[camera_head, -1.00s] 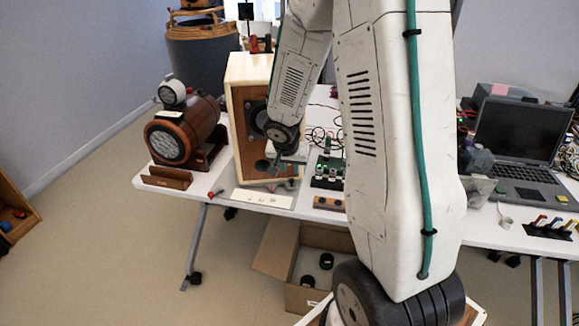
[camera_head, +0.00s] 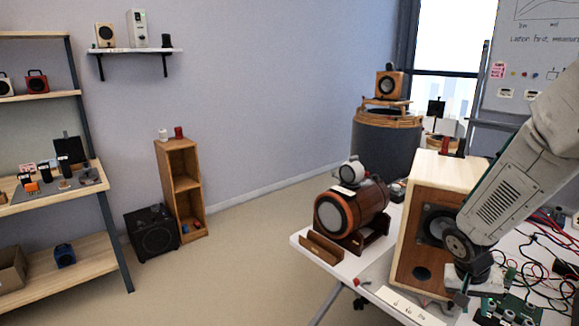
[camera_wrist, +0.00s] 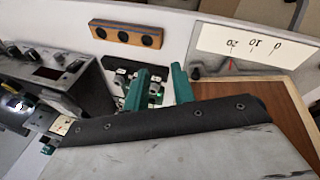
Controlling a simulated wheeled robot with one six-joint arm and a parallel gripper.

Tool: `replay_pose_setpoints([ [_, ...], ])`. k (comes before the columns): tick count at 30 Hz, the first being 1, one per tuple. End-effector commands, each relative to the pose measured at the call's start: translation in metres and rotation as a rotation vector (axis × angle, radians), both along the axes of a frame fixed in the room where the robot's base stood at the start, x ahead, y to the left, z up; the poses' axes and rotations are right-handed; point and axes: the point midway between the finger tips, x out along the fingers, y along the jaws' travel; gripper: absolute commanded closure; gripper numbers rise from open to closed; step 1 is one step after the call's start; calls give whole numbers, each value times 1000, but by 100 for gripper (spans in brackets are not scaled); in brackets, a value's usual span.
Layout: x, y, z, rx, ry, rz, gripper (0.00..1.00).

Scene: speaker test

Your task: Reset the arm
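My arm comes in from the right edge of the head view and reaches down to the table. My gripper (camera_head: 462,297) hangs low in front of the wooden speaker box (camera_head: 408,262), near its lower right. In the wrist view its two teal fingers (camera_wrist: 158,88) stand apart with a gap between them. Nothing is held in the gap. A green circuit board (camera_wrist: 155,93) shows beyond and between the fingers. Whether the fingers touch anything cannot be told.
A white scale plate (camera_wrist: 255,45) and a wooden block with three holes (camera_wrist: 127,36) lie near the gripper. Shelves (camera_head: 40,95) and a narrow cabinet (camera_head: 183,190) stand left. The floor between is clear.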

Motion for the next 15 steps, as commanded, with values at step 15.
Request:
replay_pose_setpoints([
  [15,-125,111,138,214,212,356,75],
])
